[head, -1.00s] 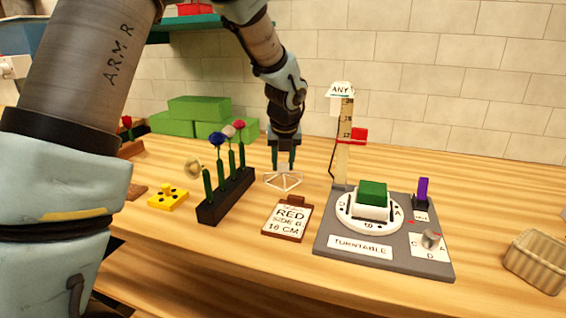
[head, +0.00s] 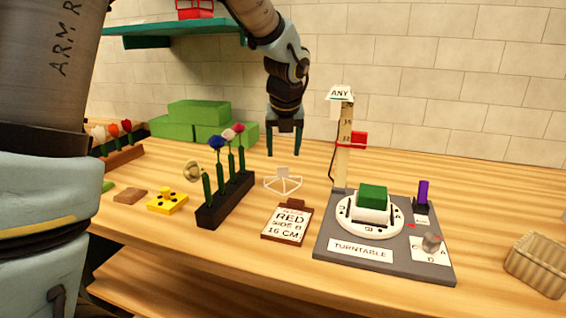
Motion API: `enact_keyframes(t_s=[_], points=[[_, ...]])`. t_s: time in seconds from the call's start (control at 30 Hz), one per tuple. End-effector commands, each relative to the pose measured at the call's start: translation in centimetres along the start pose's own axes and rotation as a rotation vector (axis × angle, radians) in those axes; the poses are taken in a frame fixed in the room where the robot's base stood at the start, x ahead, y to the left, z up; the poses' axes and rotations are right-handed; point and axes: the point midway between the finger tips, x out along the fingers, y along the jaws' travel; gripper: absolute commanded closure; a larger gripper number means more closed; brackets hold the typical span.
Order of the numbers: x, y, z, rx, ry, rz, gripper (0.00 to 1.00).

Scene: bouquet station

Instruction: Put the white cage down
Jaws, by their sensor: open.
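The white cage (head: 284,182) is a small open wire frame. It rests on the wooden table between the black flower rack and the turntable, just behind the sign card. My gripper (head: 284,153) is open and empty above the cage, with its fingers pointing down. A small gap shows between the fingertips and the top of the cage, so they look apart.
The black rack (head: 211,216) holds several flowers left of the cage. The sign card (head: 287,222) stands in front. The turntable (head: 330,250) with a green block and the upright ruler (head: 343,150) are to the right. Green blocks (head: 190,128) lie behind left. A basket (head: 535,262) stands far right.

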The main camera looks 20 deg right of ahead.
Motion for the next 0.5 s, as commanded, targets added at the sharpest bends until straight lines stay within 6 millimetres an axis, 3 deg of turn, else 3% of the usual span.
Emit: enact_keyframes(t_s=[0.2, 0.5], points=[[-3.8, 0.0, 0.1, -0.002, -0.002, -0.001, 0.31], [-5.3, 0.0, 0.0, 0.000, 0.000, 0.001, 0.31]])
